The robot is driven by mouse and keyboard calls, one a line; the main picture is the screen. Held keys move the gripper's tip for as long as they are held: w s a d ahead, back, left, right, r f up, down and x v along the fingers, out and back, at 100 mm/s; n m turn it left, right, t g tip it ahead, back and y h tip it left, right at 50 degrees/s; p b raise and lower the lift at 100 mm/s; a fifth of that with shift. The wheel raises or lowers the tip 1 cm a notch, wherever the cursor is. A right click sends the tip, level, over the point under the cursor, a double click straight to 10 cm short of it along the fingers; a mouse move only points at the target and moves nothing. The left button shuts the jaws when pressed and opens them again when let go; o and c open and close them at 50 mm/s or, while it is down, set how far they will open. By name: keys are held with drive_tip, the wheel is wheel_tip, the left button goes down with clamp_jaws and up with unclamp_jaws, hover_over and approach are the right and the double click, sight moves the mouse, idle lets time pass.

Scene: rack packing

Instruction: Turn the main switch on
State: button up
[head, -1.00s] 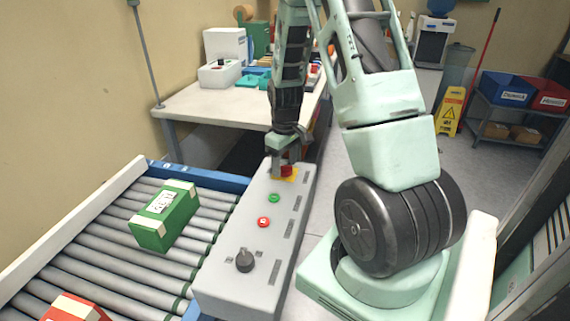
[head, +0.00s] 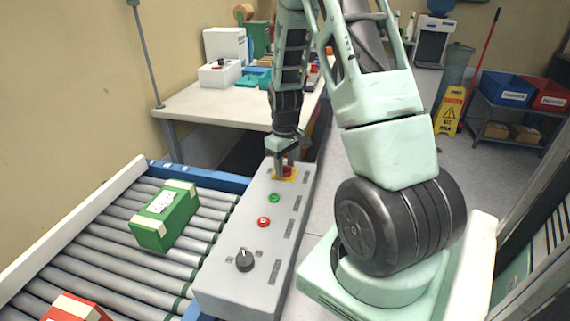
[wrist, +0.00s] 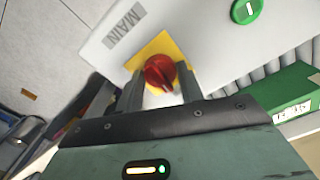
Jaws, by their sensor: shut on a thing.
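The main switch is a red rotary knob (wrist: 160,73) on a yellow plate (wrist: 150,50), beside a label reading MAIN (wrist: 124,26) in the wrist view. In the head view the red knob (head: 288,171) sits at the far end of the grey control box (head: 225,268). My gripper (wrist: 160,88) is over the knob, with one finger on each side of it, shut on it. In the head view my gripper (head: 283,170) points down at the knob and partly hides it.
A green button (head: 274,198), a red button (head: 263,222) and a black selector knob (head: 244,260) line the box. A roller conveyor (head: 120,235) with a green box (head: 164,216) and a red box (head: 75,308) runs on the left. A table (head: 200,108) stands behind.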

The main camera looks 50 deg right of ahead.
drive_tip(key=m+p, duration=0.1)
drive_tip(key=m, duration=0.3)
drive_tip(key=m+p, duration=0.1)
drive_tip(key=m, duration=0.3)
drive_tip(key=shift+r, duration=0.1)
drive_tip(key=m+p, duration=0.1)
drive_tip(key=m, duration=0.4)
drive_tip(key=shift+m+p, duration=0.75)
drive_tip(key=shift+m, duration=1.45)
drive_tip(key=o, duration=1)
wheel_tip(320, 180, up, 17)
drive_tip(key=shift+r+p, duration=0.15)
drive_tip(key=shift+p, duration=0.15)
